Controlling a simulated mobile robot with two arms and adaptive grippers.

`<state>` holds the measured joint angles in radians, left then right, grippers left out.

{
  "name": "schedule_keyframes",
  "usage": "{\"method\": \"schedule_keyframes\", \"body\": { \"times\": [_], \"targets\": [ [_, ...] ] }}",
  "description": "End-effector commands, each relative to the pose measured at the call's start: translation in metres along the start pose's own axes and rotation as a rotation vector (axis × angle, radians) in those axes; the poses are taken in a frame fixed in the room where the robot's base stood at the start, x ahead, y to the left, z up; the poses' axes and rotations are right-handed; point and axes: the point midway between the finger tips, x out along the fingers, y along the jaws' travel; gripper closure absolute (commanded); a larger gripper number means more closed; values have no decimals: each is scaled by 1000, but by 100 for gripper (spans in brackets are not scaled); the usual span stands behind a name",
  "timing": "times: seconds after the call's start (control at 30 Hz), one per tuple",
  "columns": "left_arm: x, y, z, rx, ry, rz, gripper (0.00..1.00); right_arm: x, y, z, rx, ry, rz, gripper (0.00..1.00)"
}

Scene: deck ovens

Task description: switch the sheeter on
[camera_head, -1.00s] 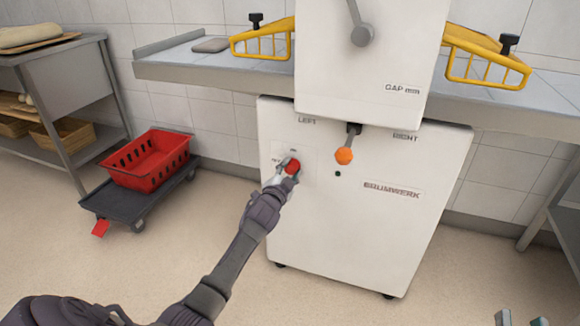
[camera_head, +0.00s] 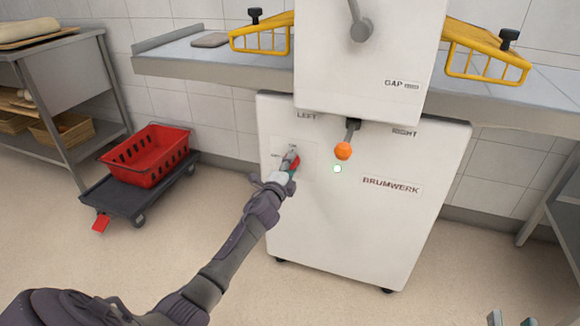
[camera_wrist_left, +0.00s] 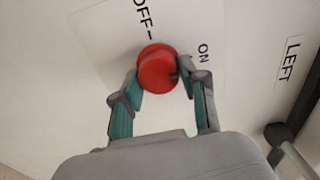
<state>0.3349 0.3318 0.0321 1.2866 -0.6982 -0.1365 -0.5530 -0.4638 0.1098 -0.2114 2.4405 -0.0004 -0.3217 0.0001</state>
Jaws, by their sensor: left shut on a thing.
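The sheeter (camera_head: 345,225) is a white machine with a control plate at its left front. Its round red switch knob (camera_wrist_left: 157,69) shows in the left wrist view below the OFF and ON labels, with a dark mark at its right edge. My left gripper (camera_head: 290,165) is shut on the knob, one finger on each side; in the left wrist view the fingers (camera_wrist_left: 158,82) touch it. In the head view the gripper mostly hides the knob.
An orange-knobbed lever (camera_head: 343,151) hangs right of the switch, above the lamp. Yellow guards (camera_head: 262,42) stand on the sheeter's side tables. A red crate (camera_head: 147,158) sits on a low dolly (camera_head: 127,200) at the left. The floor before the sheeter is clear.

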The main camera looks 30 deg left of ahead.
Motion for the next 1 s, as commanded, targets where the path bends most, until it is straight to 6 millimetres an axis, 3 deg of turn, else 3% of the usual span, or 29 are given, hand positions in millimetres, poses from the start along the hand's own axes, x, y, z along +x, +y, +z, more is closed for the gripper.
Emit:
{"method": "schedule_keyframes", "body": {
  "times": [0.57,0.6,0.73,1.0],
  "targets": [
    [0,1,-1,40,1,2,92,0,0,-2,1,11,-1,60],
    [0,2,-1,40,1,2,55,0,0,-2,1,11,-1,60],
    [0,1,0,39,1,2,34,0,0,-2,1,11,-1,60],
    [0,1,0,37,0,1,33,1,0,-1,0,7,0,60]
  ]
}}
